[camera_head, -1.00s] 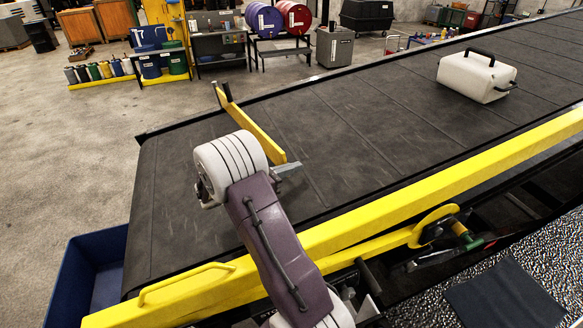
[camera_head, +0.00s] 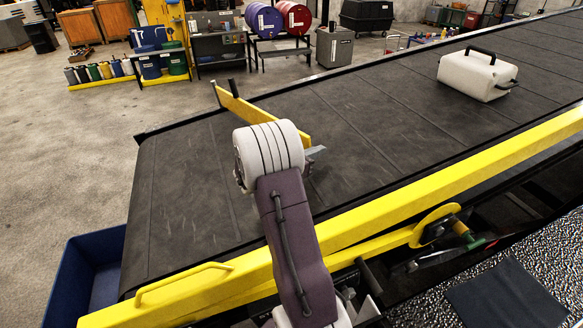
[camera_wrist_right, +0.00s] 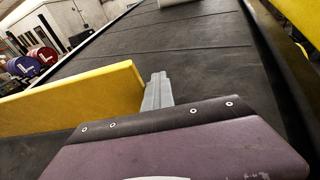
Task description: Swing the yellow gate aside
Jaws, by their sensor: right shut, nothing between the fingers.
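The yellow gate (camera_head: 262,115) is a flat bar reaching out over the dark belt from a pivot at the belt's far edge. It lies slantwise across part of the belt. My right gripper (camera_head: 318,151) is shut and empty, low over the belt by the gate's free end; my wrist hides part of that end. In the right wrist view the gate (camera_wrist_right: 75,100) fills the left side, and the shut grey fingers (camera_wrist_right: 157,90) are right beside its end. Whether they touch is hard to tell. My left gripper is not in view.
A white case with a black handle (camera_head: 478,76) sits farther up the belt (camera_head: 370,100). A thick yellow rail (camera_head: 430,196) runs along the near side. A blue bin (camera_head: 75,270) stands below the belt's left end. The belt between gate and case is clear.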

